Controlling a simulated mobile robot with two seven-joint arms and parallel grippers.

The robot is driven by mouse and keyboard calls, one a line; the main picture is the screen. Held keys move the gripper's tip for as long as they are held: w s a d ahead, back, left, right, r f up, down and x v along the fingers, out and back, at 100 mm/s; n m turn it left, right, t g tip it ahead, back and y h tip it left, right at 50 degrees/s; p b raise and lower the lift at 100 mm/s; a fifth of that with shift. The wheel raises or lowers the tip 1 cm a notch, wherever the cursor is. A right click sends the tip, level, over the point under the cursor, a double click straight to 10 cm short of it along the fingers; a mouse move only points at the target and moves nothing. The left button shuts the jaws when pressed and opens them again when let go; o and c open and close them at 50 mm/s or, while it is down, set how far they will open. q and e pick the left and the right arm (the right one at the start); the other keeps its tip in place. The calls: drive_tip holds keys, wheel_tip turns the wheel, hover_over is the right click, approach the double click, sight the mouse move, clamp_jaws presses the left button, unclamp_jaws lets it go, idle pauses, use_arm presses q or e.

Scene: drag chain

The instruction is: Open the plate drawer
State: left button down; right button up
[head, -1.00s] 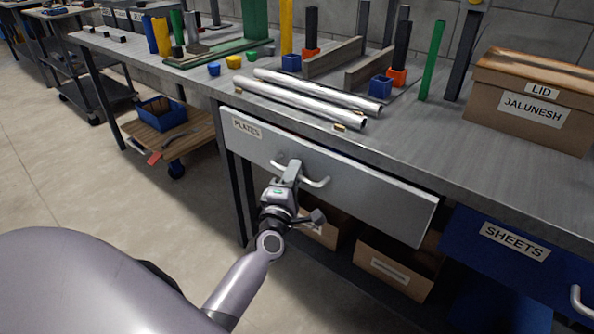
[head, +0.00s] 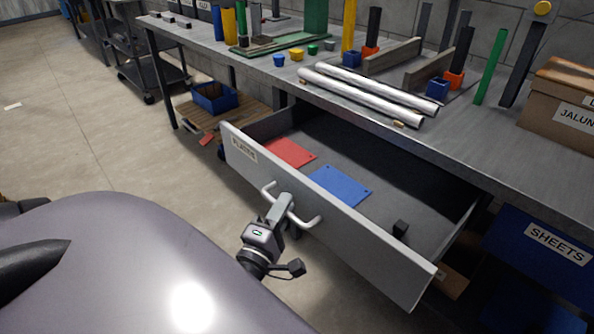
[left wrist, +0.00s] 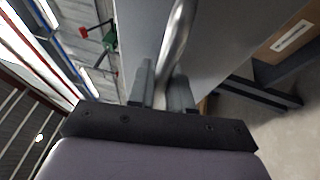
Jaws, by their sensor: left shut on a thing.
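The plate drawer (head: 330,226) is pulled well out from under the workbench in the head view. Its white front has a label at the left end and a curved metal handle (head: 307,222). Inside lie a red plate (head: 290,152), a blue plate (head: 341,186) and a small dark block (head: 400,228). My left gripper (head: 281,207) is shut on the handle. In the left wrist view the handle bar (left wrist: 176,42) runs between the two fingers (left wrist: 160,88). My right gripper does not show.
The workbench (head: 250,72) bears two metal tubes (head: 368,92), several coloured posts and a cardboard box (head: 560,115) at the right. A blue sheets drawer (head: 545,245) is at the lower right.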

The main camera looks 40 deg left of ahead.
use_arm(q)
drive_tip(key=shift+s, duration=0.6)
drive_tip(key=c, duration=1.4)
unclamp_jaws()
drive_tip(key=v, duration=0.7)
